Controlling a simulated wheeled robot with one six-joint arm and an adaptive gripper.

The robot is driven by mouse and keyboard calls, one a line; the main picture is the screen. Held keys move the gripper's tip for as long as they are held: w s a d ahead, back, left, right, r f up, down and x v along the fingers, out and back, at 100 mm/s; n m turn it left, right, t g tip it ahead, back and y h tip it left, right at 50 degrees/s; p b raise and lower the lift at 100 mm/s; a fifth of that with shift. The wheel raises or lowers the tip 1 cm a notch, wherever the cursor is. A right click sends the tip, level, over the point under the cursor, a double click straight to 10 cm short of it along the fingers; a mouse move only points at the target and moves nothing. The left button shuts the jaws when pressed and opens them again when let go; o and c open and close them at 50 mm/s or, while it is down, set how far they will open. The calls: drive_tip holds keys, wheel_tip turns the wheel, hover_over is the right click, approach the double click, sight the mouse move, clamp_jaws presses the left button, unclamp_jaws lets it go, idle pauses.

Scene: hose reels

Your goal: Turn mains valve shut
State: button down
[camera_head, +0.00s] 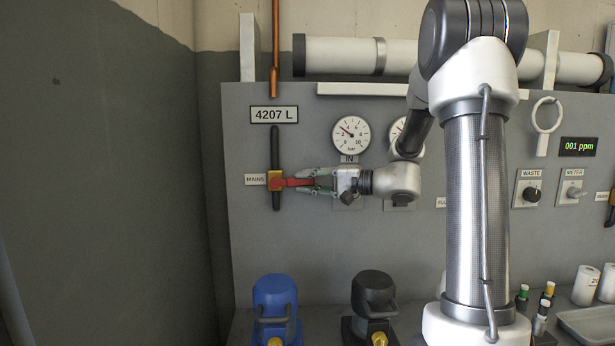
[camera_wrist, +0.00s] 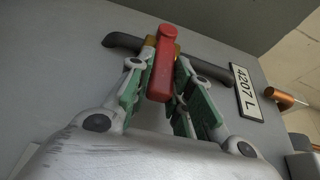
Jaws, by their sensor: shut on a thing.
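The mains valve has a red lever handle (camera_head: 297,182) on a brass body (camera_head: 275,181), set in a dark vertical pipe (camera_head: 275,150) on the grey panel. A "MAINS" label (camera_head: 255,179) is to its left. In the head view the red handle points right, across the pipe. My gripper (camera_head: 308,182) reaches in from the right and is shut on the handle. In the wrist view the red handle (camera_wrist: 164,62) lies between the green-padded fingers (camera_wrist: 156,92). Part of the brass body is hidden behind the handle there.
A "4207 L" display (camera_head: 274,114) is above the valve, with a pressure gauge (camera_head: 351,135) to its right. A blue reel unit (camera_head: 275,300) and a black one (camera_head: 374,295) stand below. WASTE (camera_head: 532,193) and METER (camera_head: 572,191) knobs are at right.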

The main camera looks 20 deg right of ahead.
drive_tip(key=shift+f+y, duration=0.3)
drive_tip(key=shift+f, duration=0.05)
drive_tip(key=shift+a, duration=0.1)
drive_tip(key=c, duration=1.3)
unclamp_jaws()
drive_tip(key=shift+s+d+t, duration=0.2)
drive_tip(key=shift+d+t, duration=0.1)
drive_tip(key=shift+d, duration=0.05)
drive_tip(key=v, duration=1.1)
drive_tip(key=shift+s, duration=0.1)
drive_tip(key=shift+m, duration=0.3)
